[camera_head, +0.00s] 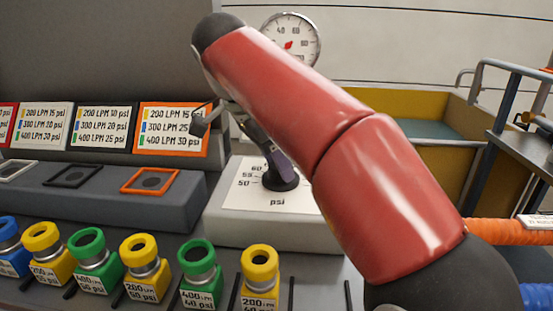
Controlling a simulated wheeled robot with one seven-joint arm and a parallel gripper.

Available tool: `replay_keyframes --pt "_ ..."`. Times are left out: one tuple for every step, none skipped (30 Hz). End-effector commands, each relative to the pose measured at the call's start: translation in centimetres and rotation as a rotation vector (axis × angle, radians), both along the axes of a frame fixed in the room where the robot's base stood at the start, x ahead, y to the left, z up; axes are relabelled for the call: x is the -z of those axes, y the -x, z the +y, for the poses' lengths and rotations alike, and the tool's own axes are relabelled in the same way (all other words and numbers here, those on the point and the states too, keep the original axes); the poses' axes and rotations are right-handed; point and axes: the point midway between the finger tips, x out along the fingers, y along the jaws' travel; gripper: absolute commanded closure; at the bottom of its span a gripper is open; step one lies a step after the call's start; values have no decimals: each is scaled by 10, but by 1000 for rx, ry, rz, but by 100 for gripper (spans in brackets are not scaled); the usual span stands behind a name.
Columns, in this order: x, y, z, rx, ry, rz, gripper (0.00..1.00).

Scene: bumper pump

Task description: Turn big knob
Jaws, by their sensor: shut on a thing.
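The big knob (283,183) is black with a round base. It stands on a white dial plate marked "psi" with numbers such as 50, 55 and 60, on a grey raised box (245,228). My red arm crosses the view from the lower right and hides the right part of the dial. My gripper (274,157) reaches down from behind the arm to the knob and is shut on its upper part. The fingertips are small and partly hidden, so the exact grip is hard to see.
Several nozzles with blue, yellow and green rims (141,252) stand in front. Behind them are label panels (172,128) and framed square pads (150,181). A pressure gauge (290,42) is at the back. A yellow bin (450,110) and metal rails are at right.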

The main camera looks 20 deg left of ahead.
Motion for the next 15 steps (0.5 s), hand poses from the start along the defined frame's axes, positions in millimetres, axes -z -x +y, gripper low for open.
replay_keyframes --pt "2 0 1 10 2 5 81" --pt "2 0 1 16 2 4 81" --pt "2 0 1 23 2 4 81" --pt "2 0 1 27 2 4 81" --pt "2 0 1 30 2 5 81" --pt "2 0 1 33 2 5 81" --pt "2 0 1 36 2 5 81" --pt "2 0 1 36 2 4 81" --pt "2 0 1 38 2 5 81" --pt "2 0 1 39 2 4 81" --pt "2 0 1 39 2 4 81" --pt "2 0 1 39 1 5 81" --pt "2 0 1 39 1 5 81" --pt "2 0 1 38 2 5 81" --pt "2 0 1 38 2 5 81"
